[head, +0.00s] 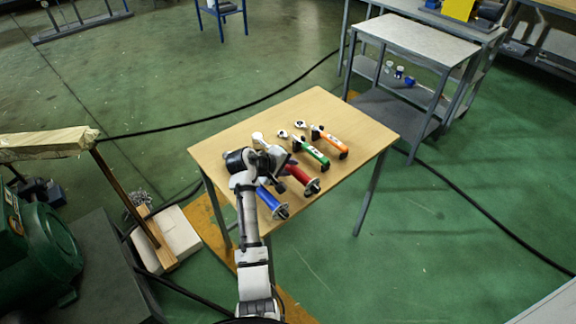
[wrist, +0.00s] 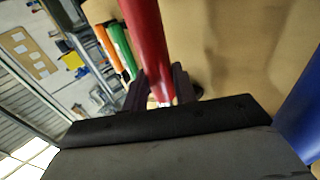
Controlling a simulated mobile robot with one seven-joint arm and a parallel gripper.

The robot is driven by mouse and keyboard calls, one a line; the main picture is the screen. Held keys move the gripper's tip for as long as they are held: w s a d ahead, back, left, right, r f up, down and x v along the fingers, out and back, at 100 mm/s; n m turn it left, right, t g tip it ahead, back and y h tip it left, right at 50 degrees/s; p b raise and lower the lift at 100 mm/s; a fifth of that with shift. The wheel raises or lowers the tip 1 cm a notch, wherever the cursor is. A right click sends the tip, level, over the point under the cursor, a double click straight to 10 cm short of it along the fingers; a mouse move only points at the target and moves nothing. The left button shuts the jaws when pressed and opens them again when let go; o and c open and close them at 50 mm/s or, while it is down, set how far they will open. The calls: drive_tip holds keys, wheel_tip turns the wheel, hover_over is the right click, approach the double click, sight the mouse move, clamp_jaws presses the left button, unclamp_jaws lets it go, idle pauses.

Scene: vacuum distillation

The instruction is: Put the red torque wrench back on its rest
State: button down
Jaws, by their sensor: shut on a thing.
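The red torque wrench (head: 302,178) is over the wooden table in the head view, between the blue and green wrenches. My gripper (head: 284,168) is shut on it. In the wrist view the red handle (wrist: 147,35) runs up from between the two dark fingers (wrist: 158,88). The wrench's head is hidden behind my gripper and arm in the head view. I cannot tell whether the wrench touches the table. No separate rest for it can be made out.
On the table (head: 353,140) lie a blue wrench (head: 271,202), a green one (head: 311,151) and an orange one (head: 330,139). The table's right part is clear. A grey metal trolley (head: 415,42) stands behind. Black cables (head: 225,115) cross the green floor.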

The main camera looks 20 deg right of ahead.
drive_tip(key=shift+f, duration=0.6)
